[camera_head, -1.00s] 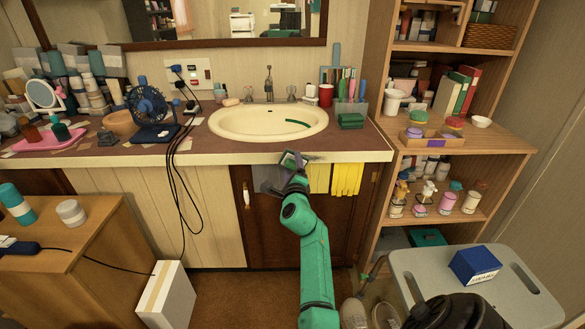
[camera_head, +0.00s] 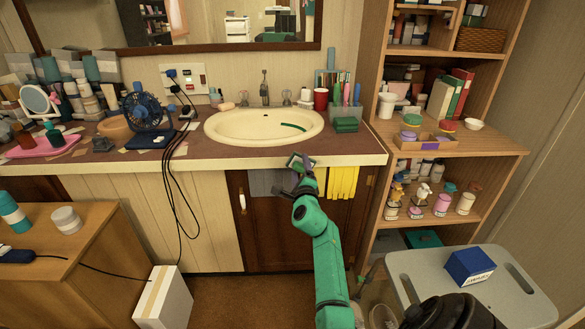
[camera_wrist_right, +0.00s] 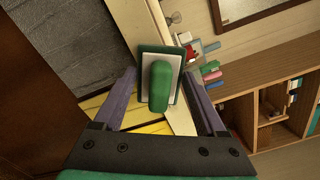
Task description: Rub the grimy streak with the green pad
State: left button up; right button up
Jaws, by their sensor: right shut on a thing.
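The grimy streak (camera_head: 293,126) is a thin dark green curve on the right inner side of the cream basin (camera_head: 222,126). My right gripper (camera_head: 302,166) is at the counter's front edge, below and in front of the basin. It is shut on the green pad (camera_head: 297,160), which is apart from the streak. In the right wrist view the pad (camera_wrist_right: 145,58) shows a pale back and a rounded green handle (camera_wrist_right: 159,86) between the two fingers of the gripper (camera_wrist_right: 160,95). My left gripper is not in view.
Black cables (camera_head: 171,185) hang at left.

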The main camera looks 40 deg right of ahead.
jog(key=shift+s+d, duration=0.4)
jog(key=shift+d, duration=0.2)
jog(key=shift+s+d, duration=0.35)
jog(key=shift+d, duration=0.2)
jog(key=shift+s+d, duration=0.7)
jog(key=shift+d, duration=0.25)
jog(key=shift+s+d, duration=0.65)
jog(key=shift+d, duration=0.25)
jog(key=shift+r, duration=0.1)
jog(key=shift+p, duration=0.35)
jog(key=shift+w+a+p, duration=0.2)
jog(key=shift+a+p, duration=0.1)
jog(key=shift+a, duration=0.05)
jog(key=shift+w+a+r+p, duration=0.1)
jog(key=shift+w+a+p, duration=0.65)
jog(key=shift+a, duration=0.25)
jog(key=shift+w+a, duration=0.15)
jog(key=shift+w+a+p, duration=0.3)
jog(key=shift+w+a, duration=0.05)
jog(key=shift+a, duration=0.05)
jog(key=shift+w+a+p, duration=0.55)
jog(key=shift+w+a, duration=0.4)
jog(key=shift+a, duration=0.3)
jog(key=shift+w+a+p, duration=0.45)
jog(key=shift+w+a, duration=0.5)
jog(key=shift+a, duration=0.25)
jog(key=shift+w+a, duration=0.15)
jog(key=p, duration=0.4)
send_near(288, 164)
jog(key=shift+x, duration=1.2)
